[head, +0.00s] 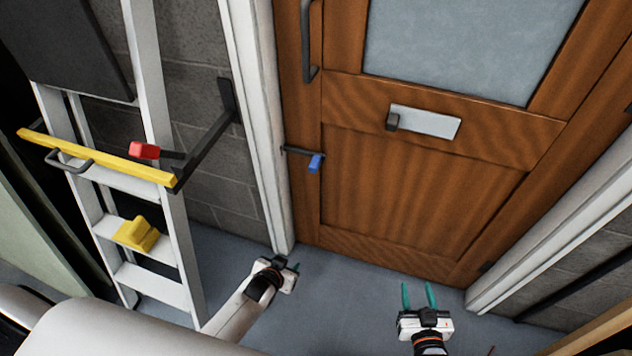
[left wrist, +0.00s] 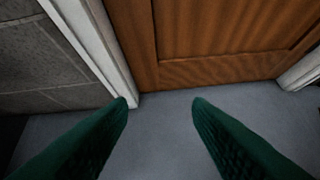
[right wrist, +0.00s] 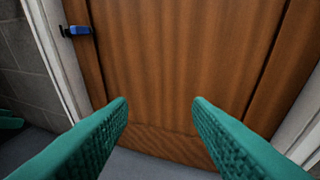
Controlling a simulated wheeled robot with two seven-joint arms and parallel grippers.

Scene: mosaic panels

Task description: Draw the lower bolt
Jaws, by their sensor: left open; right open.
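The lower bolt (head: 303,152) is a dark bar with a blue knob (head: 315,163) at the left edge of the wooden door (head: 420,195). It also shows at the upper left of the right wrist view (right wrist: 78,31). My left gripper (head: 292,267) is open and empty, low near the foot of the left door frame, below the bolt. My right gripper (head: 418,288) is open and empty in front of the lower door, right of and below the bolt. Neither gripper touches the bolt.
A ladder (head: 150,90) stands at the left with a yellow bar (head: 95,158) across it and a yellow block (head: 137,234) on a step. A dark bracket (head: 207,135) and a red-ended piece (head: 145,151) are beside it. A plate with a dark knob (head: 425,121) is on the door.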

